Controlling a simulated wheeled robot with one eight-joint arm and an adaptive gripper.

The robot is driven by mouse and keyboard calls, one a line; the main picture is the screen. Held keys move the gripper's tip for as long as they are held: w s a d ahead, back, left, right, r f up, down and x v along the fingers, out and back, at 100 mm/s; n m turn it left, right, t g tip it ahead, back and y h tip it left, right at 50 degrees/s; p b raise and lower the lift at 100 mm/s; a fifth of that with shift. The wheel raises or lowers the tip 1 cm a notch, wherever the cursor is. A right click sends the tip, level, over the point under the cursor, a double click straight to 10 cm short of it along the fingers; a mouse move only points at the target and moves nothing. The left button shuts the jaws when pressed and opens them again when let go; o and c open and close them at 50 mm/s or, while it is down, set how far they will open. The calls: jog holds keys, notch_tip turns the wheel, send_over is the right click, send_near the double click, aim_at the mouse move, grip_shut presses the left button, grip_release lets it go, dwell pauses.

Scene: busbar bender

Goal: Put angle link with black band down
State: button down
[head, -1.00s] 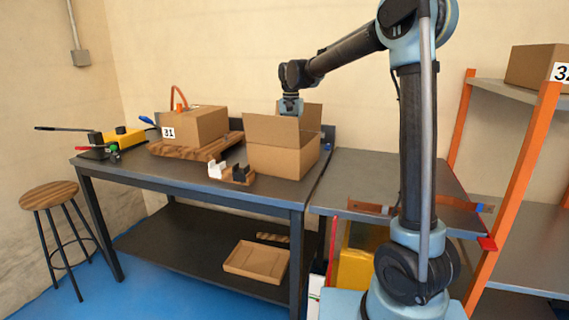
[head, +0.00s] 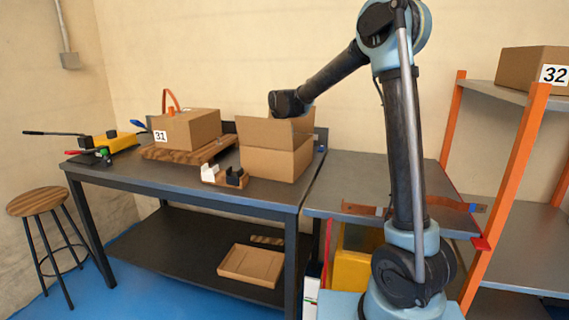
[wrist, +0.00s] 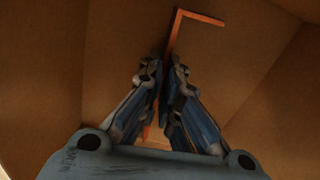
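A copper-coloured angle link (wrist: 198,16) shows in the wrist view, with a bend and a short arm pointing right. My gripper (wrist: 165,68) has its fingers close together on the link's long arm, and part of the link shows between the fingers lower down. The fingertips look dark there, so I cannot make out a black band. Brown cardboard walls surround the gripper in this view. In the head view, the open cardboard box (head: 275,162) stands on the dark workbench (head: 190,183), and its walls and flaps hide my gripper and the link.
A small holder with a white piece (head: 209,171) and a black piece (head: 236,178) sits left of the box. Box 31 (head: 192,130) rests on a wooden board. Copper strips (head: 362,209) lie on the right-hand table. An orange-posted shelf (head: 515,170) stands at right.

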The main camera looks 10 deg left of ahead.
jog(key=c, duration=1.8)
grip_release()
notch_tip(320, 180, up, 12)
